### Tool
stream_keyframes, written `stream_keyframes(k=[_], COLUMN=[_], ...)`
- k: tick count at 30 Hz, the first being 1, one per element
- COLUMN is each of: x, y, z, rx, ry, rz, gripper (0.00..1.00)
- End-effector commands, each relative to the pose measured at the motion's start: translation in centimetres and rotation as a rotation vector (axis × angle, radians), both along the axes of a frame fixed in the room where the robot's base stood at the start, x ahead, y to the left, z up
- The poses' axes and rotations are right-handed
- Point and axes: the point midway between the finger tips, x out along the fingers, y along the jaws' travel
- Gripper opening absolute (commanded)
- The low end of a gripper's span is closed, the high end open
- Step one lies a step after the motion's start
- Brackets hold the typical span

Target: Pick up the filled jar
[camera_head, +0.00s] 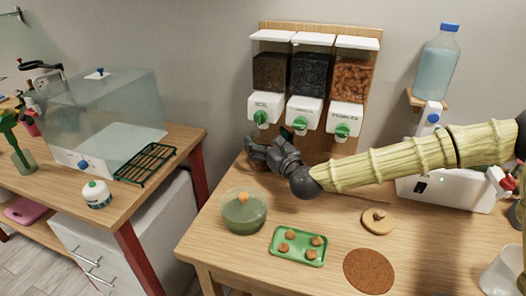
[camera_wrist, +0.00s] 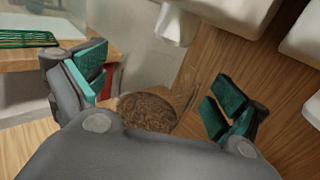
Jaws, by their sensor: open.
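My gripper (camera_head: 270,148) is open at the left part of the wooden table, low in front of the dispensers. In the wrist view its teal-padded fingers (camera_wrist: 155,92) stand wide apart. Between and beyond them is a round jar with brown, grainy contents (camera_wrist: 147,112). My gripper's body hides the near part of the jar, and I cannot tell whether the pads touch it. In the head view I cannot make out this jar; my gripper covers that area.
Three wall dispensers (camera_head: 304,112) hang just behind my gripper. A green-tinted glass bowl (camera_head: 243,218), a green tray (camera_head: 275,255) with brown lumps, a wooden lid (camera_head: 377,225) and a brown disc (camera_head: 355,282) are nearer. A gap separates the left table (camera_head: 180,135).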

Motion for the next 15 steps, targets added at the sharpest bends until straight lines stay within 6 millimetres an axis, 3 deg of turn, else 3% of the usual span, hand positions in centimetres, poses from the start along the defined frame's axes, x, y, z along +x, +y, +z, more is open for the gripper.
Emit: stream_keyframes(k=[4, 12, 15], x=[1.04, 1.18, 1.18], y=[0.53, 0.65, 0.64], z=[0.02, -0.05, -0.05], rx=[0.0, 0.001, 0.001], ry=[0.0, 0.0, 0.0], rz=[0.0, 0.0, 0.0], gripper=[0.98, 0.98, 0.79])
